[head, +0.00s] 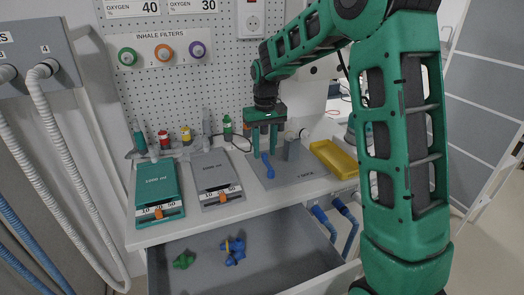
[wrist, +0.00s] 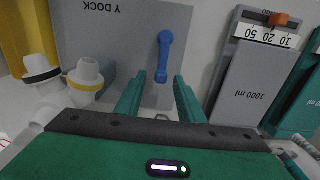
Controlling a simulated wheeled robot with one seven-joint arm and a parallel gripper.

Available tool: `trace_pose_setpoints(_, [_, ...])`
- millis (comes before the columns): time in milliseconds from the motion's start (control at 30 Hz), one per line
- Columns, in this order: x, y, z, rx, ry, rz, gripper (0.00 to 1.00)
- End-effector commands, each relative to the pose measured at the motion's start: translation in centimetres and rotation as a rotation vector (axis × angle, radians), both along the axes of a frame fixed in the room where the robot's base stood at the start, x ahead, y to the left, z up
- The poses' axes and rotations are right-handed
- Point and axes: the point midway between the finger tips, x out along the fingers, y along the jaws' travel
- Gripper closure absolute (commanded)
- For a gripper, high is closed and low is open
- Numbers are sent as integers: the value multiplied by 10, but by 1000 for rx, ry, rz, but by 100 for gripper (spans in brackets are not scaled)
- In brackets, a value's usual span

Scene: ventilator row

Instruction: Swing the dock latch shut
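The blue dock latch (head: 268,166) is a bar with rounded ends on the grey dock plate (head: 305,168). In the wrist view the latch (wrist: 164,55) points nearly straight down the picture, and its near end lies between and just beyond my fingertips. The plate (wrist: 110,35) there carries the upside-down lettering "Y DOCK". My gripper (head: 264,153) is open and empty above the plate, fingers pointing down; it also shows in the wrist view (wrist: 157,88). I cannot tell whether a finger touches the latch.
White fittings (wrist: 86,75) with coloured rings stand beside the latch. A yellow tray (head: 334,160) is to the right. Grey (head: 217,178) and green (head: 158,190) 1000 ml units lie left. Below, an open drawer (head: 275,232) holds green and blue parts.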

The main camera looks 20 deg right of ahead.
Motion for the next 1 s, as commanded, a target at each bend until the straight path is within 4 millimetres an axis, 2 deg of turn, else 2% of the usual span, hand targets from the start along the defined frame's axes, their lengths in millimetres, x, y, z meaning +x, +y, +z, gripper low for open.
trace_pose_setpoints(233, [-1, 0, -1, 0, 5, 1, 66])
trace_pose_setpoints(367, [-1, 0, 6, 0, 4, 2, 66])
trace_pose_setpoints(800, [0, 0, 82, 0, 2, 1, 66])
trace_pose_setpoints(1000, [0, 0, 102, 0, 3, 1, 66])
